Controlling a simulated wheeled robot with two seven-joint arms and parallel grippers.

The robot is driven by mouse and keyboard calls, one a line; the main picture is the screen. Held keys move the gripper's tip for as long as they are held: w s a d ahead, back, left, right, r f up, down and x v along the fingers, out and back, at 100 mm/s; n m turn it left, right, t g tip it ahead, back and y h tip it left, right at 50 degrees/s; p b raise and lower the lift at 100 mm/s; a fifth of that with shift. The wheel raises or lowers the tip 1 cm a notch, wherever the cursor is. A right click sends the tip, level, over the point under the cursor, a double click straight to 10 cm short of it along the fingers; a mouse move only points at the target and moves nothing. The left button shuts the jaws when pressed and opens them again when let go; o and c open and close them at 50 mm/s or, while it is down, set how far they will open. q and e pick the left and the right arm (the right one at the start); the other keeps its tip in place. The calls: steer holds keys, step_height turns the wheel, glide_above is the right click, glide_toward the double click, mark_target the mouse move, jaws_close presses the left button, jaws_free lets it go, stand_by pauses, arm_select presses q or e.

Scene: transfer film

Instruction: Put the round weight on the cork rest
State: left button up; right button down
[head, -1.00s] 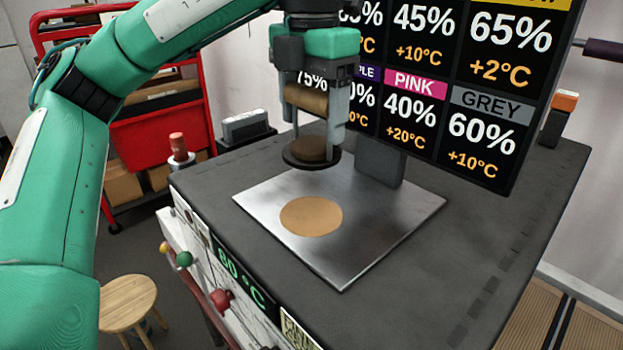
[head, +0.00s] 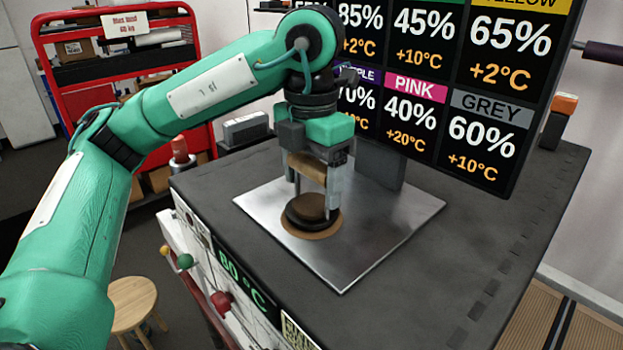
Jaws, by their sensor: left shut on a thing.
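The round weight (head: 304,211) is a dark disc with a brown top and a wooden handle bar (head: 307,167) above it. My left gripper (head: 311,178) is shut on the weight's handle from above. The cork rest (head: 322,235) is a tan circle on the shiny metal plate (head: 385,235). The weight is over the cork rest and hides most of it, with a tan rim showing at the front and right. I cannot tell whether the weight touches the cork. My right gripper is not in view.
The plate lies on a dark machine top (head: 480,230). A large percentage board (head: 440,90) stands behind, close to the gripper. A red rack (head: 120,75) and wooden stool (head: 132,302) are beyond. The machine top's right side is clear.

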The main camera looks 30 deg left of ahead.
arm_select(q)
steer(key=shift+f, duration=0.3)
steer(key=shift+f, duration=0.15)
steer(key=o, duration=1.6)
steer(key=shift+c, duration=0.2)
steer(key=shift+s, duration=0.1)
steer(key=shift+r, duration=6.1)
